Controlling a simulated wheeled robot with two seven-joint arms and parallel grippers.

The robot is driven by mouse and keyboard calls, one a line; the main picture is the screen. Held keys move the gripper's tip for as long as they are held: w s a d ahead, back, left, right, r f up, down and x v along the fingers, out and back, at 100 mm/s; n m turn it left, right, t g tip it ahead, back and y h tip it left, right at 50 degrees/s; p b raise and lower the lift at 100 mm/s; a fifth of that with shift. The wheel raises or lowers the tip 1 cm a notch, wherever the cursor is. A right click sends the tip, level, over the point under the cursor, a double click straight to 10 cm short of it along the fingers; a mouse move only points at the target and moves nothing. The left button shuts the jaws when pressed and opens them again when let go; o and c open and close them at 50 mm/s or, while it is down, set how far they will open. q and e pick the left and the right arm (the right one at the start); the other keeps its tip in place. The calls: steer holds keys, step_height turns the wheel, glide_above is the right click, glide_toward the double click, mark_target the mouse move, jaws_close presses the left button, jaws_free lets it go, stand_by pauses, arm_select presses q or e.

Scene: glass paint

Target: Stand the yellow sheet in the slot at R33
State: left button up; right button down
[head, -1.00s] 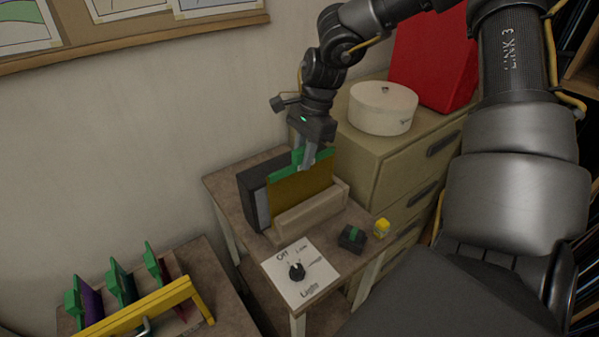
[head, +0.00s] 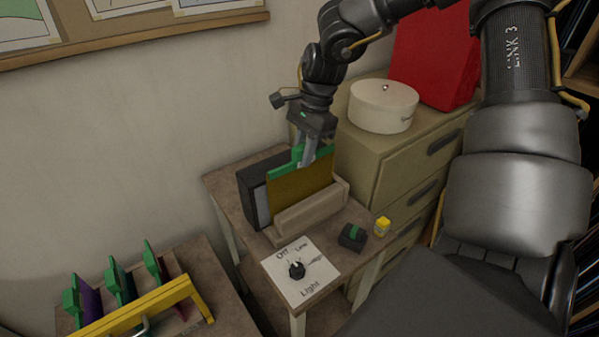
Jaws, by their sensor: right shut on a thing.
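The yellow sheet (head: 301,187) is a dark yellow pane with a green top edge. It stands upright between a dark box with a pale front panel (head: 262,204) and a low beige holder (head: 312,210) on the small table. My right gripper (head: 307,163) is shut on the green top edge of the sheet. The sheet's lower edge is hidden behind the beige holder, so I cannot tell how deep it sits. No R33 label is readable. My left gripper is not in view.
A light switch panel with a knob (head: 297,270), a small black-and-green block (head: 352,237) and a yellow-capped jar (head: 383,226) are in front. A yellow-handled rack (head: 150,310) with coloured sheets is at lower left. A drawer cabinet (head: 400,160) stands right.

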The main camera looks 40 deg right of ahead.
steer(key=shift+f+b, duration=0.15)
steer(key=shift+b, duration=0.35)
stand_by(0.5)
steer(key=c, duration=1.2)
jaws_free()
steer(key=shift+c, duration=0.2)
steer(key=shift+a+r+p+v, duration=0.1)
steer(key=shift+a+p+v, duration=0.15)
steer(key=shift+p+v, duration=0.65)
steer(key=shift+a+r+p+v, duration=0.1)
steer(key=shift+a+p+v, duration=0.25)
steer(key=shift+v, duration=1)
steer(key=shift+a+p+v, duration=0.2)
steer(key=shift+p+v, duration=0.5)
steer(key=shift+v, duration=0.45)
steer(key=shift+o, duration=0.2)
